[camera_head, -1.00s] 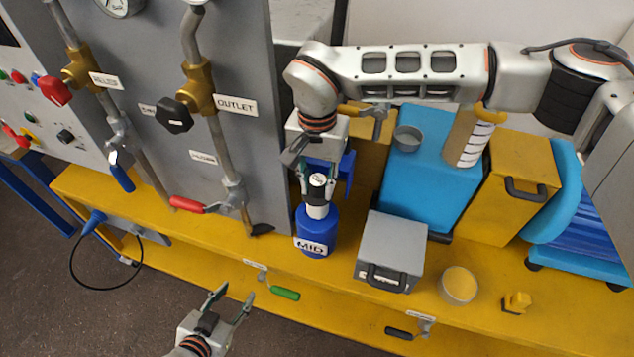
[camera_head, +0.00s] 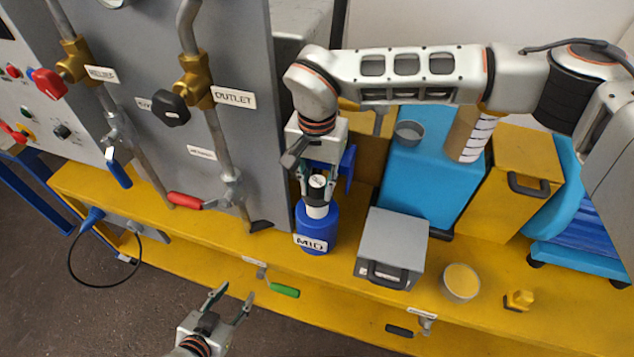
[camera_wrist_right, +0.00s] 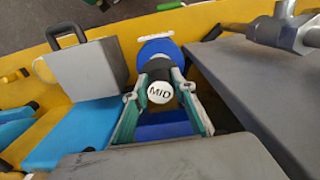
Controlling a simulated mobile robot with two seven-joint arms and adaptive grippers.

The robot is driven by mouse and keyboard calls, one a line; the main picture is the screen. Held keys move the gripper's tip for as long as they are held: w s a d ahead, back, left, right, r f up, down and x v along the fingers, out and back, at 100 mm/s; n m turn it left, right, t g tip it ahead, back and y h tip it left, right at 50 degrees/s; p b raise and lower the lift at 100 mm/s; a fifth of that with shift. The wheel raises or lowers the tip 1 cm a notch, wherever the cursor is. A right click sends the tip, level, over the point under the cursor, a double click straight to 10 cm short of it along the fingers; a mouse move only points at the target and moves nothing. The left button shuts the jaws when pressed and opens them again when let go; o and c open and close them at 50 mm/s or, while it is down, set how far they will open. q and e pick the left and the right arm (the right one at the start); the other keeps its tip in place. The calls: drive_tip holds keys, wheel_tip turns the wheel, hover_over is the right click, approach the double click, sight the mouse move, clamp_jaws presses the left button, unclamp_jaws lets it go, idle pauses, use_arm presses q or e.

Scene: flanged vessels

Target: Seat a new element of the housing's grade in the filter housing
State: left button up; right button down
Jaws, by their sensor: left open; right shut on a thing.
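The blue housing (camera_head: 319,232), with a white MID label, stands upright on the yellow bench just right of the grey panel. My right gripper (camera_head: 317,187) points down above it, shut on a pale cylindrical element (camera_head: 317,211) with a dark collar. In the right wrist view the element's white end cap (camera_wrist_right: 160,92) reads MID and sits between the fingers, with the round blue housing (camera_wrist_right: 160,50) behind it. The element's lower end is hidden, so I cannot tell how deep it sits. My left gripper (camera_head: 232,297) is open and empty, low in front of the bench.
A grey case (camera_head: 392,245) stands right of the housing. Further right are a blue box (camera_head: 425,175), a striped cylinder (camera_head: 474,138), a yellow box (camera_head: 522,165) and a round yellow-filled tub (camera_head: 461,281). The grey panel (camera_head: 235,145) with pipes and valve handles rises close on the left.

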sight(317, 200)
drive_tip(key=shift+f+b, duration=1.3)
drive_tip(key=shift+f, duration=1.35)
drive_tip(key=c, duration=1.6)
unclamp_jaws()
wheel_tip(317, 200, up, 12)
drive_tip(key=shift+r, duration=0.1)
